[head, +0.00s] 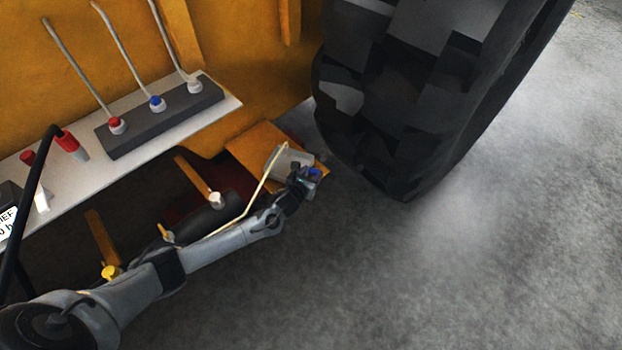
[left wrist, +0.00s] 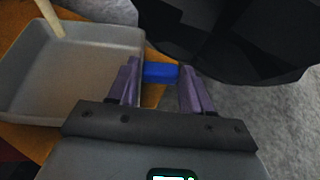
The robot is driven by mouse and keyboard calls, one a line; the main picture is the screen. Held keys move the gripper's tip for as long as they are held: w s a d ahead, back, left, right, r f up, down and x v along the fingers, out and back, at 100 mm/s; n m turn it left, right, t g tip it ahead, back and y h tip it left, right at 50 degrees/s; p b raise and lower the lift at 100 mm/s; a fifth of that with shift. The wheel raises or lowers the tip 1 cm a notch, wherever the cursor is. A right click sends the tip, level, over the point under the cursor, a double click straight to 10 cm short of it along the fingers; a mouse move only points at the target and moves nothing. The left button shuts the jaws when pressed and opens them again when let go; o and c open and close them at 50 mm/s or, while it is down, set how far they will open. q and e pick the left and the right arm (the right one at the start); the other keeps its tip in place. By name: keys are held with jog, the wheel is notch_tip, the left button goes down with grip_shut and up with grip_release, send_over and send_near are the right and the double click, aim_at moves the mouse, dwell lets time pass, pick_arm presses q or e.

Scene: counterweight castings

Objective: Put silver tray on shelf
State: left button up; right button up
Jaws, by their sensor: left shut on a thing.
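The silver tray (head: 287,160) is a shallow grey pan at the orange step beside the big tyre. Its open inside shows at left in the left wrist view (left wrist: 75,85). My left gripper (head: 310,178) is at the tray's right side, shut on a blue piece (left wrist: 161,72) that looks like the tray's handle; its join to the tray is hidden. The purple fingers (left wrist: 160,90) stand either side of this piece. I cannot tell whether the tray touches the step. The pale shelf (head: 165,138) runs along the orange machine at upper left. My right gripper is not in view.
A dark block (head: 160,118) with three levers and red items (head: 68,142) occupy the shelf. The orange step (head: 258,142) meets the tyre (head: 400,100). A cream rod (left wrist: 50,18) reaches into the tray. Floor at right is clear.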

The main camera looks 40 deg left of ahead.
pick_arm(q)
jog(key=shift+f, duration=0.6)
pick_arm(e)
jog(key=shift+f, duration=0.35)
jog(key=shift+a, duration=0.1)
pick_arm(q)
jog(key=o, duration=1.2)
jog(key=shift+f, duration=0.1)
